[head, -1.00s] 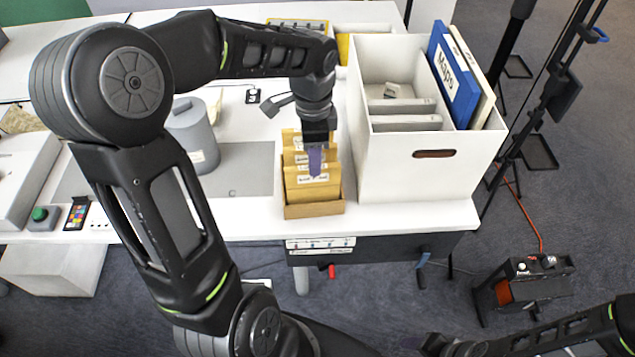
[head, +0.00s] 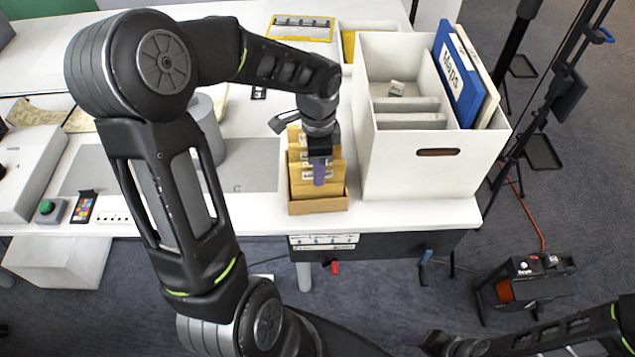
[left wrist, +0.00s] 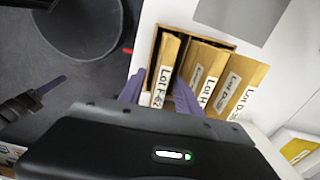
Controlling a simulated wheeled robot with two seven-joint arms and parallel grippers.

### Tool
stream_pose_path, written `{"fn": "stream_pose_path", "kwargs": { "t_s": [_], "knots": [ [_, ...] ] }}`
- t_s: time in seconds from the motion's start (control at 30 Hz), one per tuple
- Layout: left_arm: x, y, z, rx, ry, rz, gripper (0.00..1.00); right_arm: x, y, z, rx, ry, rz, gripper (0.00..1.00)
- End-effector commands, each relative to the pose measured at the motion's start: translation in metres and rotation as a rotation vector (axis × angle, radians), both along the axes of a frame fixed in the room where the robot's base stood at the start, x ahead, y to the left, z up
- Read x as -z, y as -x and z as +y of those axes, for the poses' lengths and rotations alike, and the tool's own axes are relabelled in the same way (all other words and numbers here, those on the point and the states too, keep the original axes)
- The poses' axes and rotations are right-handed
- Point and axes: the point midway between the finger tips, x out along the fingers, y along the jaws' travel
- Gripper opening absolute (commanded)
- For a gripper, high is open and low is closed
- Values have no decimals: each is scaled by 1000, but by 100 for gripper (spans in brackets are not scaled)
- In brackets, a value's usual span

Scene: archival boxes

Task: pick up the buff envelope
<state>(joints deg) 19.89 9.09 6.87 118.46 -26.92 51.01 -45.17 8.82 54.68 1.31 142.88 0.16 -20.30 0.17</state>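Several buff envelopes stand upright in a small cardboard box near the table's front edge. The front envelope (left wrist: 162,78), with a white "Lot" label, shows in the left wrist view; others (left wrist: 202,75) stand behind it. The cardboard box (head: 318,206) is around them. My left gripper (head: 319,176) points down over the front of the box. In the left wrist view its purple fingers (left wrist: 158,90) are apart, one on either side of the front envelope's top; I cannot tell whether they touch it. My right gripper (head: 432,344) is low at the bottom edge, its fingers unclear.
A tall white bin (head: 400,180) with a blue "Maps" folder (head: 456,75) stands close to the right of the cardboard box. A grey cylinder (head: 206,125) stands to the left, partly behind my arm. A grey mat (head: 250,165) lies left of the box.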

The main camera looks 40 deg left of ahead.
Motion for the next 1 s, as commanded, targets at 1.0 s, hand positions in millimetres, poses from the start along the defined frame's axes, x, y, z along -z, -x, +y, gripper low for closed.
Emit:
{"fn": "stream_pose_path", "kwargs": {
  "t_s": [1.0],
  "knots": [
    [30,-1,1,-1,0,0,27,-4,1,0,1,2,2,61]
  ]
}}
